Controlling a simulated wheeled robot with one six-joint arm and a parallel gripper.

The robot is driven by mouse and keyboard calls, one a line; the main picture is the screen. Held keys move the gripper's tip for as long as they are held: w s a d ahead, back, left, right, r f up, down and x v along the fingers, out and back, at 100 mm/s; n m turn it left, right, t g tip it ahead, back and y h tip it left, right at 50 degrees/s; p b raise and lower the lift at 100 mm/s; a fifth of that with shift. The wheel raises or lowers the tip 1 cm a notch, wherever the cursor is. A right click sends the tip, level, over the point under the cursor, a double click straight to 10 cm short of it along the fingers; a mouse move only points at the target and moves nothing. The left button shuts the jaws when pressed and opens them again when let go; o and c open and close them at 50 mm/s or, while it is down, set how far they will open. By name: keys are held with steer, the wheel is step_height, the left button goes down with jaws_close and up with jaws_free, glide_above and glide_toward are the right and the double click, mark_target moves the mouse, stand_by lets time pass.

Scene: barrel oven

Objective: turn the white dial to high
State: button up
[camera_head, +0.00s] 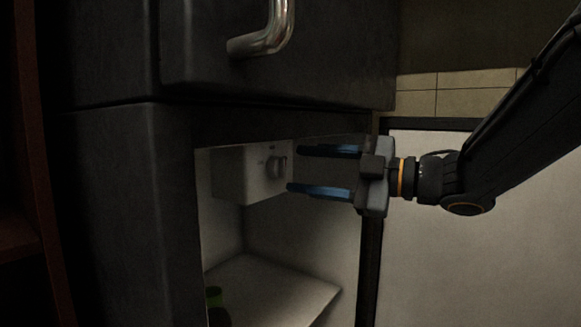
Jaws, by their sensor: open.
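The white dial (276,167) is a small round knob on the front of a pale box (236,175) under the ceiling of a dark fridge's open lower compartment. Small marks show beside the dial, too small to read. My gripper (293,169) comes in from the right with its two blue-tipped fingers apart, one above the other. The fingertips are close to the right of the dial, with nothing held between them. I cannot tell whether they touch the dial or its box.
The dark upper door (280,70) with a metal handle (270,32) is above. The open white door (460,230) stands at right. Space between dial box and shelf is clear.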

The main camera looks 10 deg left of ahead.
mark_target(286, 168)
steer(key=shift+x, duration=1.75)
steer(key=c, duration=1)
